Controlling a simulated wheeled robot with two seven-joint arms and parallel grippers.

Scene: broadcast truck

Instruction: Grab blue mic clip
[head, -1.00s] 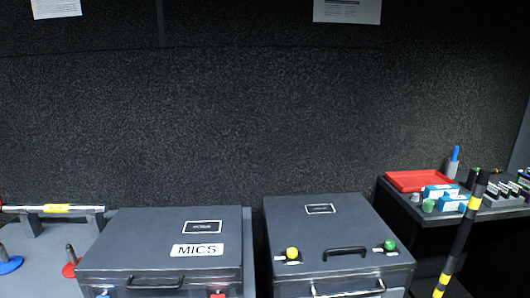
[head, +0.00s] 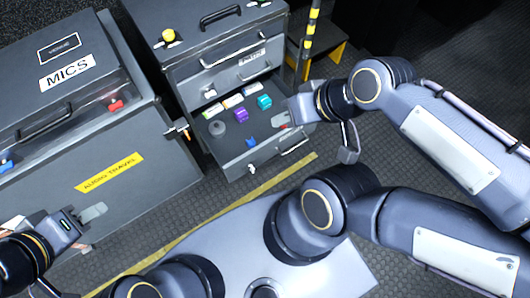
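A small blue piece (head: 251,142), which looks like the blue mic clip, lies toward the front of an open drawer (head: 228,150) in the grey cabinet. A purple clip (head: 241,115) and a teal clip (head: 264,101) lie behind it. My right gripper (head: 281,119) is over the right side of the drawer, to the right of the blue piece and apart from it. Its fingers are partly hidden, so its opening is unclear. My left gripper (head: 93,213) is at lower left, in front of the MICS case, far from the drawer. Its finger gap is unclear.
The MICS case (head: 75,125) stands left of the cabinet. The drawer also holds a grey round piece (head: 217,128) and several small boxes at its back. A striped pole (head: 309,40) stands right of the cabinet. A yellow line (head: 235,206) crosses the floor.

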